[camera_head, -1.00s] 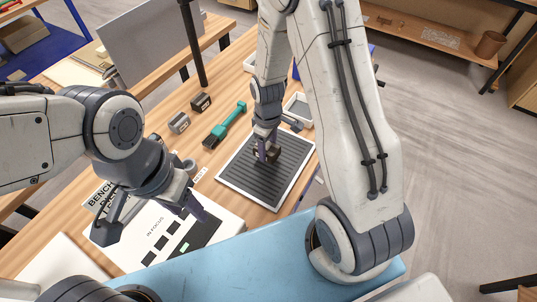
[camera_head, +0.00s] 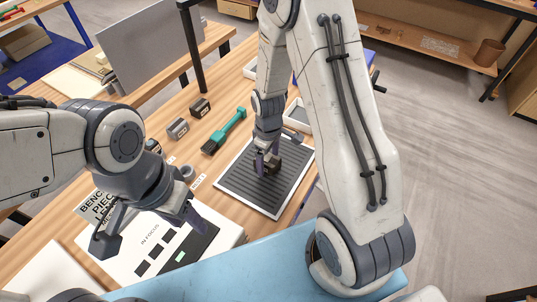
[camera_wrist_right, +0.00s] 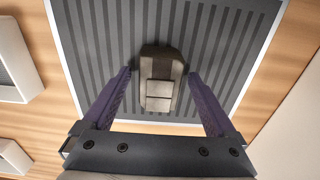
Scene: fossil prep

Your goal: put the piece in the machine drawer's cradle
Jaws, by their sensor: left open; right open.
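The piece is a small grey-brown block (camera_wrist_right: 160,80) with stepped, paler faces. In the head view the piece (camera_head: 273,165) is on the dark ribbed mat, partly hidden by the right gripper. My right gripper (camera_head: 264,163) is over the mat. In the wrist view the right gripper's purple fingers (camera_wrist_right: 160,95) are open, one on each side of the piece, with gaps between. I cannot make out a drawer or cradle.
The ribbed mat has a white-rimmed tray (camera_head: 230,190). A teal-handled brush (camera_head: 225,130) and small dark blocks (camera_head: 200,107) lie beyond it on the wooden bench. Pale trays (camera_wrist_right: 12,60) stand beside the mat. A dark post (camera_head: 192,50) rises at the back.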

